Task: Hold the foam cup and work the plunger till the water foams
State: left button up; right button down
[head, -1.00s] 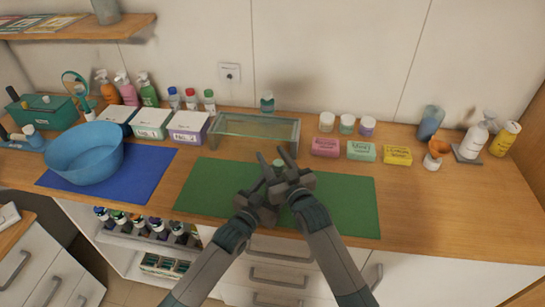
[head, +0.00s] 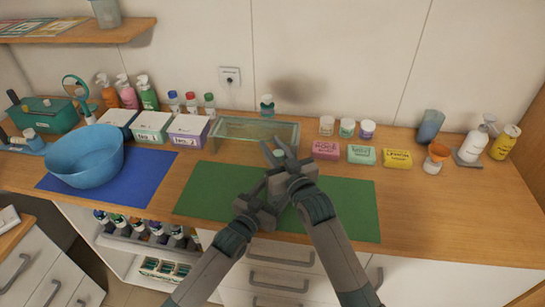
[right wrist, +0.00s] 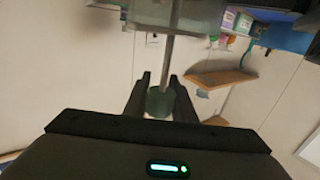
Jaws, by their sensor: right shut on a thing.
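The foam cup (right wrist: 178,14) shows at the top of the right wrist view as a translucent vessel with a grey plunger rod (right wrist: 168,62) running from it to a green knob (right wrist: 160,101). My right gripper (right wrist: 162,92) is shut on the plunger knob; in the head view this gripper (head: 279,148) is over the green mat. My left gripper (head: 252,206) is close beside and below it, at the cup. Dark finger parts flank the cup in the right wrist view. In the head view the grippers mostly hide the cup. I cannot make out foam.
The green mat (head: 345,207) lies under my grippers. A clear tray-like stand (head: 255,131) is behind them. Soap boxes (head: 362,154) stand right, a blue bowl (head: 85,160) on a blue mat (head: 150,180) left. The counter at front right is clear.

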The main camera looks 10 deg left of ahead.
jog(key=shift+r, duration=0.1)
jog(key=c, duration=1.5)
grip_release()
jog(key=shift+o, duration=0.2)
jog(key=shift+s+d, duration=0.1)
jog(key=v, duration=1.1)
jog(key=shift+s+d, duration=0.25)
jog(key=shift+s, duration=0.05)
